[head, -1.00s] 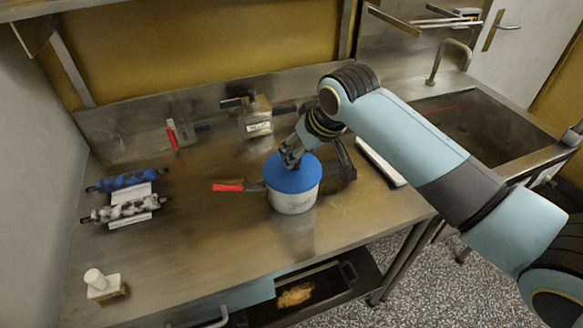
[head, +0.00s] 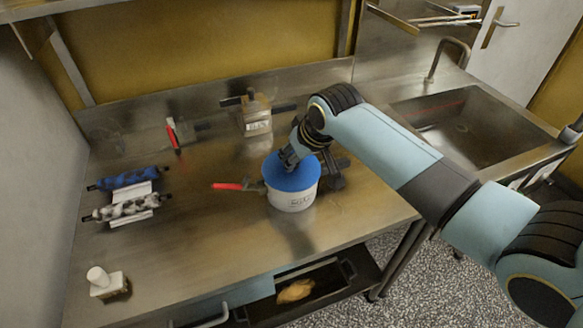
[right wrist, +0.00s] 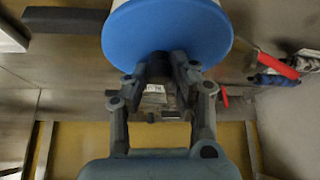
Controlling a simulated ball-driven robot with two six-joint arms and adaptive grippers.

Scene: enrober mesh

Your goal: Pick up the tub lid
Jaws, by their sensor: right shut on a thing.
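The blue tub lid (head: 300,180) lies on the white tub (head: 293,200) in the middle of the steel table. The lid looks level, and I see no clear gap between it and the tub. My right gripper (head: 287,160) comes down at the far left part of the lid and is shut on it. In the right wrist view the fingertips (right wrist: 167,62) meet at the edge of the blue lid (right wrist: 165,35); the exact contact is partly hidden by the fingers. My left gripper is not in view.
A red-handled tool (head: 228,186) lies just left of the tub, and a dark bar (head: 338,178) lies right. A labelled container (head: 257,122) stands behind. Two rollers (head: 130,205) rest on the left, a white-knobbed block (head: 103,283) at front left. The sink (head: 465,125) is right.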

